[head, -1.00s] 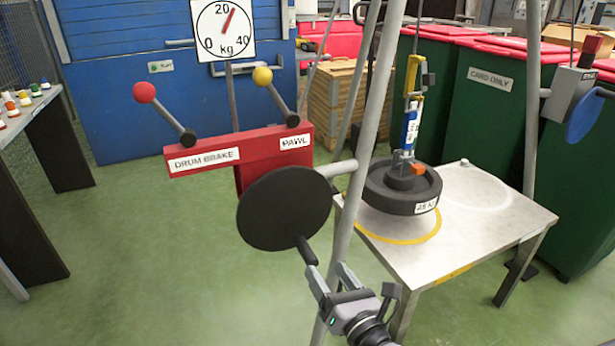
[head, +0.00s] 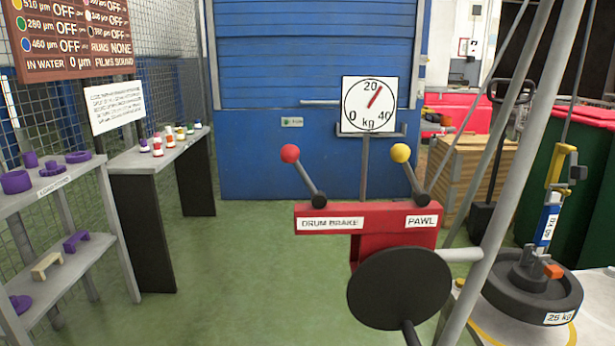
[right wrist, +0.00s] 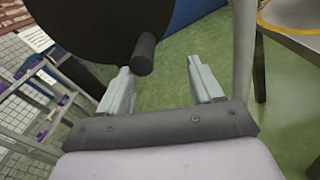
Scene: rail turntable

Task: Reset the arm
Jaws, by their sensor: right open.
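My right gripper (right wrist: 165,85) shows only in the right wrist view. Its two fingers are apart with nothing held between them. The black crank handle (right wrist: 145,53) is close to the left finger; I cannot tell if they touch. In the head view the dark crank disc (head: 400,288) sits on the front of the red winch (head: 340,212), and its handle (head: 410,334) runs off the bottom edge. The drum brake lever (head: 290,154) has a red ball and the pawl lever (head: 401,153) a yellow one; both lean to the left. My left gripper is not in view.
A 25 kg weight (head: 530,297) hangs or rests over the table (head: 590,335) at right, behind a grey frame leg (head: 505,160). A dial (head: 369,104) reads above 20. Shelves (head: 60,260) with purple parts stand at left. The green floor (head: 235,270) between is open.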

